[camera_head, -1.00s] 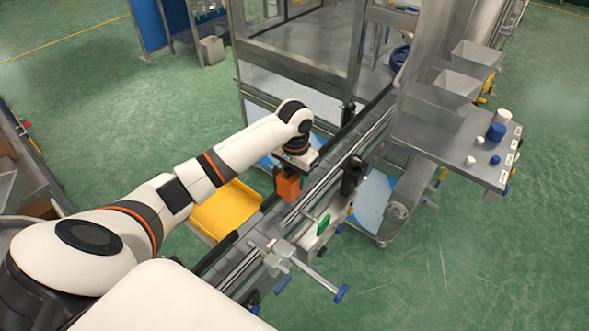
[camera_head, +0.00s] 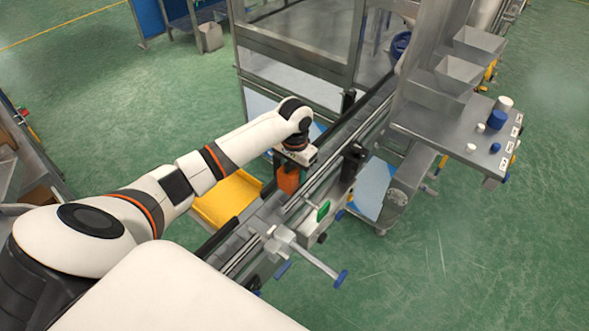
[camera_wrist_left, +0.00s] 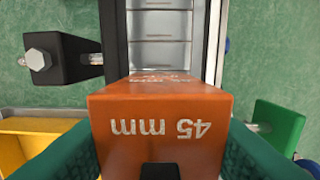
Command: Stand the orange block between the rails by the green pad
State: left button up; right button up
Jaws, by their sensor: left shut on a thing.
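The orange block (camera_head: 288,181), marked "45 mm", is in my left gripper (camera_head: 289,169) over the conveyor. In the left wrist view the block (camera_wrist_left: 160,125) sits between the green fingers, which are shut on it. The conveyor lane between the rails (camera_head: 318,184) runs away behind the block, which looks roughly in line with it. Whether the block's underside touches the belt is hidden. The green pad (camera_head: 323,211) is on the near side of the conveyor; in the wrist view the green pad (camera_wrist_left: 280,128) is right of the block. My right gripper is out of view.
A yellow bin (camera_head: 227,198) stands left of the conveyor. A black bracket (camera_head: 353,163) stands beside the rails, and a clamp with blue handles (camera_head: 290,243) sits at the near end. A side table (camera_head: 465,140) with small white and blue parts is at right.

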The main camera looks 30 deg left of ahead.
pick_arm(q)
jog(key=o, duration=1.1)
jog(key=shift+o, duration=0.5)
jog(key=shift+r, duration=0.3)
notch_tip(320, 180, up, 11)
jog(key=b, duration=0.3)
jog(key=shift+f, duration=0.2)
jog(key=shift+r, duration=0.45)
jog(key=shift+f, duration=0.1)
